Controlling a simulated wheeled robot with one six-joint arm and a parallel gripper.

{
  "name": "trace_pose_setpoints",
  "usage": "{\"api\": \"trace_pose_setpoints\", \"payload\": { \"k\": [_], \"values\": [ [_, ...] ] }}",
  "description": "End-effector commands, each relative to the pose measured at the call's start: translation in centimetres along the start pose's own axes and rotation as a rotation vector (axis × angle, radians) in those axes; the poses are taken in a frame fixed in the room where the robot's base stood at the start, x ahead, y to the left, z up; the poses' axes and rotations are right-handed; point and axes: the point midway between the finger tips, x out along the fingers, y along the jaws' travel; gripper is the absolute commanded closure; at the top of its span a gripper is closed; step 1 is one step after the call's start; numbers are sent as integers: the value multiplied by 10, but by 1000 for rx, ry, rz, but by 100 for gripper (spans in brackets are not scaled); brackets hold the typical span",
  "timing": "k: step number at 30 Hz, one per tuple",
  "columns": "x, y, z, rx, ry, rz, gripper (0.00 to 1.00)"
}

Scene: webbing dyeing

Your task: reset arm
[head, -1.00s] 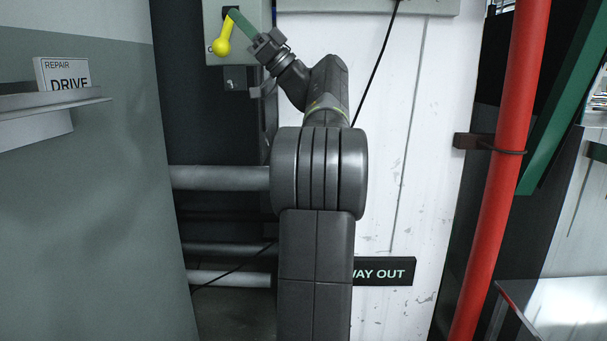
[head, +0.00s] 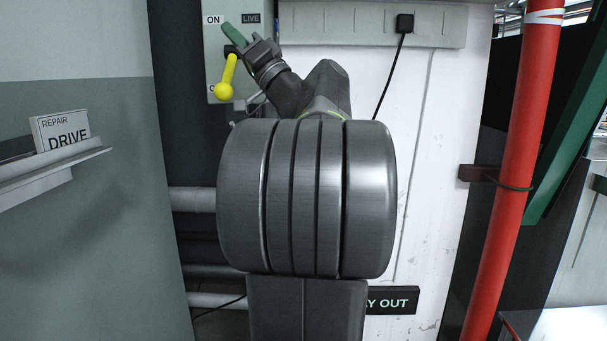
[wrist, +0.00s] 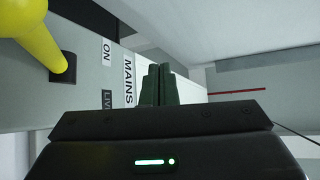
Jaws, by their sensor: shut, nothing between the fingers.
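My gripper (head: 233,34) is in front of the grey switch box at the top of the head view, with its green fingers together and nothing between them. The fingers also show in the wrist view (wrist: 158,85), pointing away past the box face. A yellow lever (head: 227,80) on the box hangs down, its round knob near the lower label. The lever shows large at the top left of the wrist view (wrist: 30,32), apart from the fingers. The box (head: 217,60) carries ON and LIVE labels; the wrist view also shows MAINS. My arm hides part of the box's right side.
A grey cabinet (head: 80,200) with a ledge (head: 50,165) and a REPAIR DRIVE card (head: 60,130) stands at left. A red pipe (head: 512,180) runs down at right. A socket strip (head: 350,22) with a black plug (head: 404,23) is above. A WAY OUT sign is partly hidden.

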Motion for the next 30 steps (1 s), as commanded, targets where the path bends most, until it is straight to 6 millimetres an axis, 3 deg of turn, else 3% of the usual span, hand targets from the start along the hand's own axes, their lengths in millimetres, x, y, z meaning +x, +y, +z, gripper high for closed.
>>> {"api": "trace_pose_setpoints", "payload": {
  "k": [30],
  "values": [
    [27,-12,-25,176,0,190,100]
  ]
}}
